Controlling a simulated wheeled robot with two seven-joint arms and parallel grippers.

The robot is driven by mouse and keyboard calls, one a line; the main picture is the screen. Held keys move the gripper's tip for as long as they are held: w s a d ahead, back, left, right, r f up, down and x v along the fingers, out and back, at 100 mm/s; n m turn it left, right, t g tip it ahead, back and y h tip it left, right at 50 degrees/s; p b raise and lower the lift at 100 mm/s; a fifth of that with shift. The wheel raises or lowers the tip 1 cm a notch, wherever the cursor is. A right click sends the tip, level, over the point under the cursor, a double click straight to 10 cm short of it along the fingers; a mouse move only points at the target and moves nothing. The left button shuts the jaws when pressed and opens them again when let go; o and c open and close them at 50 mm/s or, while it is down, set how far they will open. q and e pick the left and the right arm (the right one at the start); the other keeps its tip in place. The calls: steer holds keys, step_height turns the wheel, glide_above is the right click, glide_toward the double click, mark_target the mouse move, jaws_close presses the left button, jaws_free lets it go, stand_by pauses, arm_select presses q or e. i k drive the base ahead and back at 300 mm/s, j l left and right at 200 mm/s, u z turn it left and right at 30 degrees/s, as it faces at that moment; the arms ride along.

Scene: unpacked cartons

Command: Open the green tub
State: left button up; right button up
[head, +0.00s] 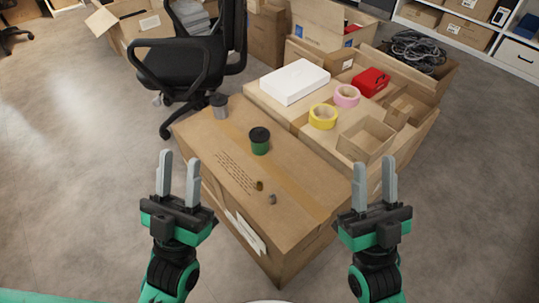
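The green tub (260,147) stands upright on the large cardboard carton (296,222), with a black lid (259,134) on top. My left gripper (178,174) is at the lower left of the view, fingers apart and empty, to the left of the carton and nearer to me than the tub. My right gripper (374,182) is at the lower right, fingers apart and empty, in front of the carton's right side. Neither gripper touches the tub.
A grey tub (220,110) with a dark lid stands behind the green one. Two small items (266,191) lie nearer me. A second carton holds yellow tape (323,117), pink tape (347,96), a white box (294,81) and a red case (371,82). An office chair (190,65) stands behind.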

mark_target(257, 149)
steer(key=l+u, duration=0.15)
steer(key=l, duration=0.35)
steer(key=l+u, duration=0.15)
steer(key=l, duration=0.3)
steer(key=k+l+u, duration=0.15)
steer(key=l, duration=0.3)
steer(key=l+u, duration=0.15)
steer(key=l, duration=0.35)
steer(key=i+l+u, duration=0.1)
steer(key=i+l, duration=0.15)
steer(key=i+l+u, duration=0.1)
steer(key=l, duration=0.4)
steer(key=i+l+u, duration=0.1)
steer(key=i+l, duration=0.4)
steer(key=l, duration=0.3)
steer(key=u, duration=0.05)
